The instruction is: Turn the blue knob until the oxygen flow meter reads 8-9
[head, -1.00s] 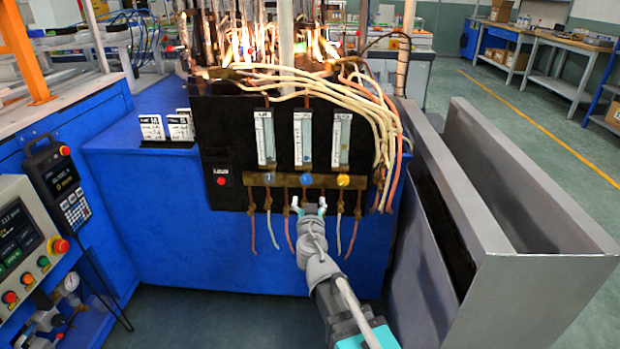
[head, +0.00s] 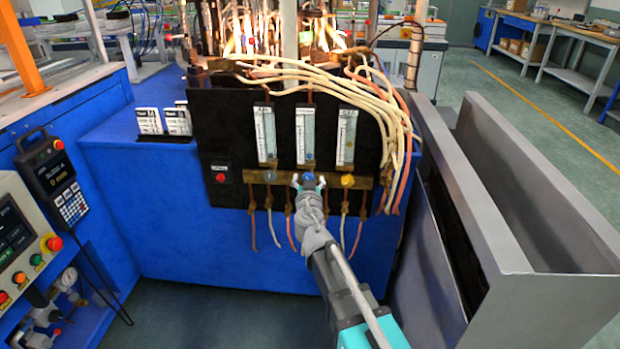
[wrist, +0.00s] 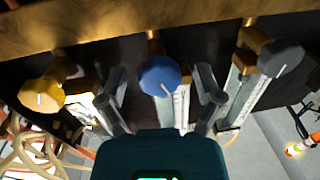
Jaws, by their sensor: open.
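The blue knob (head: 308,178) is the middle one of three on a brass bar at the front of the black panel. In the wrist view the blue knob (wrist: 160,76) is near the centre, with a white mark on its face. My gripper (head: 309,184) is open at the knob, and in the wrist view its fingers (wrist: 161,88) stand on both sides of the knob with visible gaps. The middle flow meter (head: 305,135) stands above the blue knob; its reading is too small to tell.
A yellow knob (head: 347,181) is to the right and a grey knob (wrist: 280,58) is on the other side. Hoses (head: 380,120) hang over the panel's right side. Lit flames (head: 250,40) burn above. A grey metal trough (head: 560,280) stands at the right.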

